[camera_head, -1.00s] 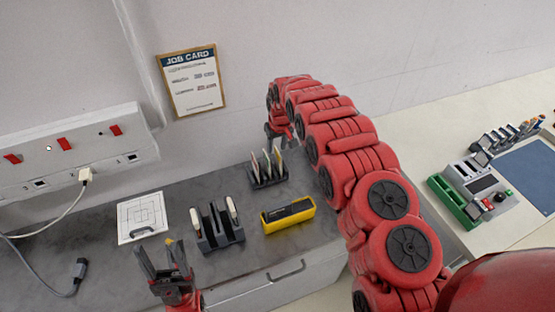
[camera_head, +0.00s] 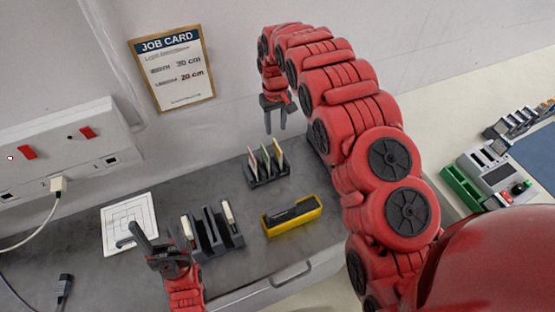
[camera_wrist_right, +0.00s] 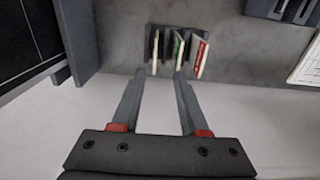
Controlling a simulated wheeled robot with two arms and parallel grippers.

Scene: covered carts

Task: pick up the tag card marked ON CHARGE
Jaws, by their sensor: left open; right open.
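A small dark rack (camera_head: 267,171) holds 3 upright tag cards on the grey bench, against the back wall side. In the head view the cards are a left one (camera_head: 252,159), a middle one (camera_head: 265,158) and a right one (camera_head: 278,153). The right wrist view shows a white-edged card (camera_wrist_right: 155,52), a green-faced card (camera_wrist_right: 178,53) and a red-faced card (camera_wrist_right: 199,55). Their lettering is too small to read. My right gripper (camera_head: 275,127) is open and empty, above and behind the rack; its fingers (camera_wrist_right: 158,75) point towards the cards. My left gripper (camera_head: 152,240) is open and empty beside the larger rack.
A larger dark rack (camera_head: 214,243) with pale-topped items stands at the bench front. A yellow box (camera_head: 291,217) lies right of it. A white gridded plate (camera_head: 118,232), a socket panel (camera_head: 62,150) and a cable plug (camera_head: 65,284) are at left.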

